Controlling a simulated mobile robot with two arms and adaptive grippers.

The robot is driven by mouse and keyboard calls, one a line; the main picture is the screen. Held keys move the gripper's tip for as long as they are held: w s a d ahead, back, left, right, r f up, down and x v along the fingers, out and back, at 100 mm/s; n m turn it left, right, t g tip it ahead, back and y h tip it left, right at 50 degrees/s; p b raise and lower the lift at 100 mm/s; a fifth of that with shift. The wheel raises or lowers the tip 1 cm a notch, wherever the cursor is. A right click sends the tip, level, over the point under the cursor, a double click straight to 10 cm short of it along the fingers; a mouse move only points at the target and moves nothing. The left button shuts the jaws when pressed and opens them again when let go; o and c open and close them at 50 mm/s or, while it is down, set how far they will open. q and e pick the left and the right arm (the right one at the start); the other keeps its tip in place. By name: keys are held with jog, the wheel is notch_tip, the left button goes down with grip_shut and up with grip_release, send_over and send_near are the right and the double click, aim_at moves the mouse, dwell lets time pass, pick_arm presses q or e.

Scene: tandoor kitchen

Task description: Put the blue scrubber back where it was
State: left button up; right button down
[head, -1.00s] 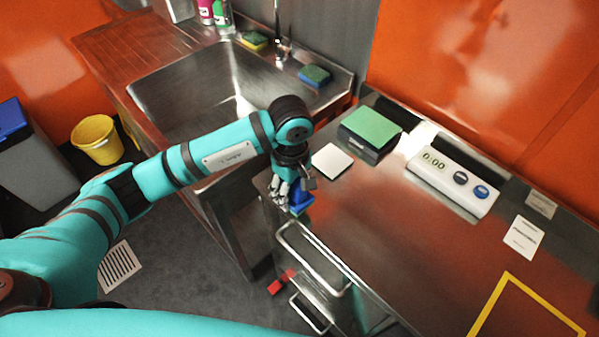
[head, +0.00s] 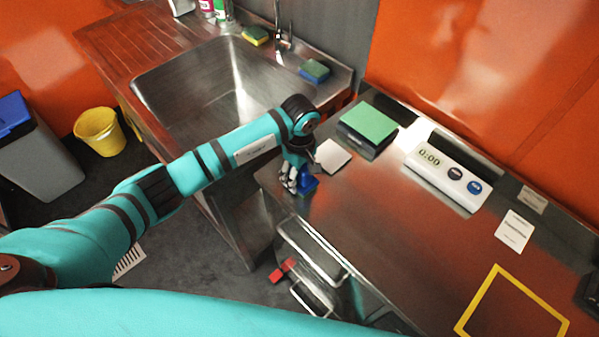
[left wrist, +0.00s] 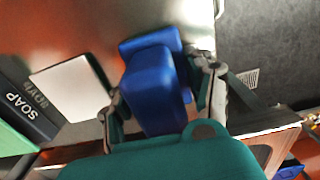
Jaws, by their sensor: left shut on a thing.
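The blue scrubber (head: 308,186) is a blue block at the left front corner of the steel counter (head: 400,225). My left gripper (head: 297,182) is shut on it, pointing down. In the left wrist view the scrubber (left wrist: 157,88) sits between the two fingers, with a wider blue part beyond. I cannot tell whether its underside touches the counter. A white square (head: 332,156) lies just behind it on the counter. A yellow square outline (head: 490,290) is at the counter's front right. My right gripper is out of view.
A green-topped dark box (head: 370,127), marked SOAP in the wrist view, and a timer (head: 447,173) stand along the back. The sink (head: 205,90) is at the left, with a blue-and-green sponge (head: 314,71) and a yellow-and-green sponge (head: 255,36) on its rim. The counter's middle is clear.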

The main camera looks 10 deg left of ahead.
pick_arm(q)
jog(key=o, duration=1.1)
jog(key=shift+f, duration=0.1)
jog(key=shift+r, duration=0.25)
jog(key=shift+w+r, duration=0.1)
jog(key=shift+r, duration=0.2)
notch_tip(320, 180, up, 10)
jog(key=b, duration=0.4)
jog(key=shift+r, duration=0.6)
